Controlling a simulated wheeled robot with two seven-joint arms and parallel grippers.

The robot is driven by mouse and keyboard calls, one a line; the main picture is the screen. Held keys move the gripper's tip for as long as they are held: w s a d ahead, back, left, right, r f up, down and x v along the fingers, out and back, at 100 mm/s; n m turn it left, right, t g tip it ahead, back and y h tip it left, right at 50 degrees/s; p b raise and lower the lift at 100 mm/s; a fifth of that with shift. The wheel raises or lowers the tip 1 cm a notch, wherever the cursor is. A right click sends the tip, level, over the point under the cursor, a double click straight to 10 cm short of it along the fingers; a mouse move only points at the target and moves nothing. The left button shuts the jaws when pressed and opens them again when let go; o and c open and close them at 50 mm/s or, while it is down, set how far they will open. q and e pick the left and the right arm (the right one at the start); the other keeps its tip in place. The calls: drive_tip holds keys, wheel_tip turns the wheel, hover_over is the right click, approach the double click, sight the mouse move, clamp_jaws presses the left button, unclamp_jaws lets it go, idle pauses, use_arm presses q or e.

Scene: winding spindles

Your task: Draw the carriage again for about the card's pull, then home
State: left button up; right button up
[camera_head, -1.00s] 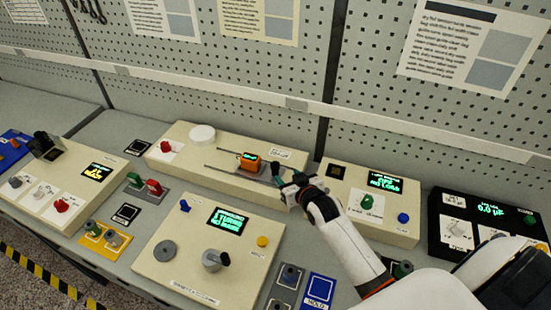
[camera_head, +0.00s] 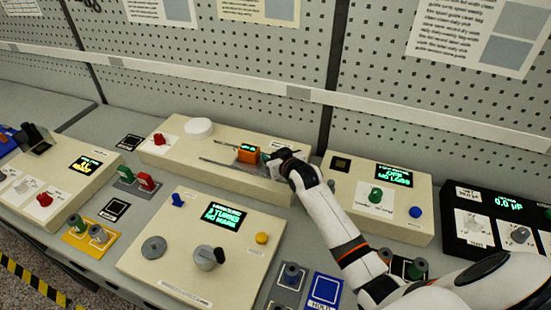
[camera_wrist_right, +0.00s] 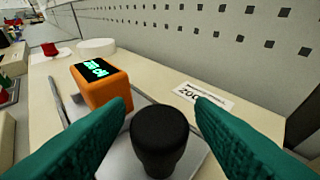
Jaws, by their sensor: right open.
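The orange carriage (camera_head: 249,153) with a small green-lit display sits between the rails of the long cream unit (camera_head: 228,135) in the head view. In the right wrist view the carriage (camera_wrist_right: 101,84) stands just beyond a black knob (camera_wrist_right: 159,135) on a pale plate. My right gripper (camera_head: 274,158) is at the right end of the rails, close to the carriage. In the right wrist view its teal fingers (camera_wrist_right: 160,113) are open on either side of the black knob, with gaps visible. The card's writing cannot be picked out. My left gripper is out of view.
A cream box with a green display (camera_head: 222,218), knobs and a yellow button stands in front. Another cream box (camera_head: 392,176) with a green knob is to the right, beside a black meter (camera_head: 490,208). A pegboard wall (camera_head: 240,70) rises behind.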

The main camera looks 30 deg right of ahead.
sight(244, 149)
clamp_jaws()
drive_tip(key=w+a+b, duration=0.1)
drive_tip(key=w+a, duration=0.2)
drive_tip(key=w, duration=0.1)
drive_tip(key=w+a+b, duration=0.2)
drive_tip(key=w+a, duration=0.2)
drive_tip(key=shift+a, duration=0.1)
drive_tip(key=shift+r, duration=0.1)
drive_tip(key=shift+c, duration=1.3)
unclamp_jaws()
drive_tip(key=shift+o, duration=1.3)
drive_tip(key=shift+w+a, duration=0.15)
drive_tip(key=shift+s+r, duration=0.1)
drive_tip(key=shift+s, duration=0.35)
drive_tip(key=b+v, duration=0.1)
drive_tip(key=v, duration=1)
